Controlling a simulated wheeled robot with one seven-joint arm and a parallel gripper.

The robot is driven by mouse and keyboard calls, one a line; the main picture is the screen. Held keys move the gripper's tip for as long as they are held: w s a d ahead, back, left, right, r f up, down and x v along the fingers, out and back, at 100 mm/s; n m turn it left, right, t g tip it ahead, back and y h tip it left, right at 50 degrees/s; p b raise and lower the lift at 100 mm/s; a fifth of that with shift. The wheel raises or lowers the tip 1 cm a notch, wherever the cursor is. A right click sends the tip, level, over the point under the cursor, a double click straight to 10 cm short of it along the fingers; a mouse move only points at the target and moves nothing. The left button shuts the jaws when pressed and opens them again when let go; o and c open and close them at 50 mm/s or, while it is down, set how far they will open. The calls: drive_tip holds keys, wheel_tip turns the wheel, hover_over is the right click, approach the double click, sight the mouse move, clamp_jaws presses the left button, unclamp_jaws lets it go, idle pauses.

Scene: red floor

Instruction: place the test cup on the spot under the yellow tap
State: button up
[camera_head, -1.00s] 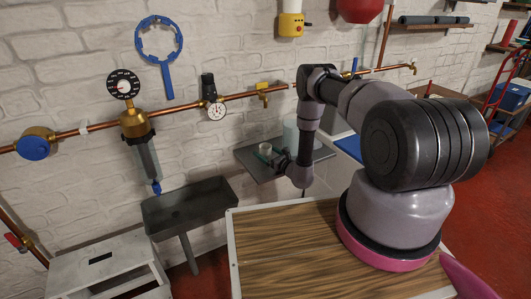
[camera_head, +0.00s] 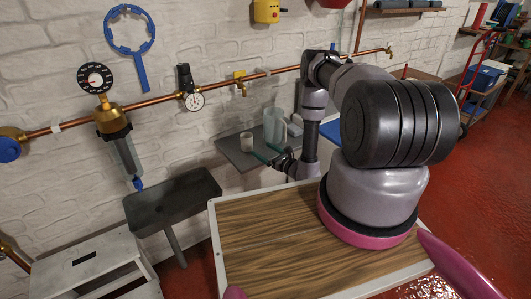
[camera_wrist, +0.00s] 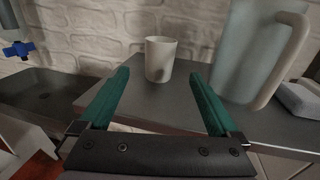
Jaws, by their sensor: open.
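A small off-white cup (camera_head: 246,141) stands upright on a dark grey shelf (camera_head: 236,158) against the wall. In the wrist view the cup (camera_wrist: 160,62) is ahead, centred between the green fingers of my gripper (camera_wrist: 158,76). The gripper is open and empty, and the cup appears just beyond the fingertips. In the head view my gripper (camera_head: 262,155) is at the shelf, right of the cup, partly hidden by my arm. The yellow tap (camera_head: 240,80) is on the copper pipe above the shelf. No marked spot under it can be made out.
A pale translucent jug (camera_head: 273,125) stands right of the cup; its handle (camera_wrist: 285,62) faces right in the wrist view. A light block (camera_wrist: 299,98) lies beside it. A dark sink (camera_head: 172,203) is left of the shelf. A wooden-topped surface (camera_head: 265,235) is in front.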

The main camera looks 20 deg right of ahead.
drive_tip(key=shift+s+d, duration=0.2)
drive_tip(key=shift+s, duration=0.2)
drive_tip(key=a+r+n+g+y, duration=0.3)
drive_tip(key=r+n, duration=0.1)
drive_tip(key=r, duration=0.6)
drive_tip(key=a+r+n+g+y, duration=0.2)
drive_tip(key=a+r+n+g, duration=0.15)
drive_tip(key=r, duration=0.55)
drive_tip(key=a+r+n+g+y, duration=0.3)
drive_tip(key=r+n, duration=0.2)
drive_tip(key=r, duration=0.5)
drive_tip(key=s+a+r+n+g+h, duration=0.1)
drive_tip(key=s+r+n+g+h, duration=0.75)
drive_tip(key=s+r, duration=0.9)
drive_tip(key=s+d+r+n+t+h, duration=0.5)
drive_tip(key=s+d+r+t+h, duration=0.1)
drive_tip(key=s+d+r+t, duration=0.3)
drive_tip(key=s+d+r, duration=0.1)
drive_tip(key=s+r, duration=0.1)
drive_tip(key=s, duration=0.1)
drive_tip(key=shift+s+d+r, duration=0.15)
drive_tip(key=shift+d+r, duration=0.05)
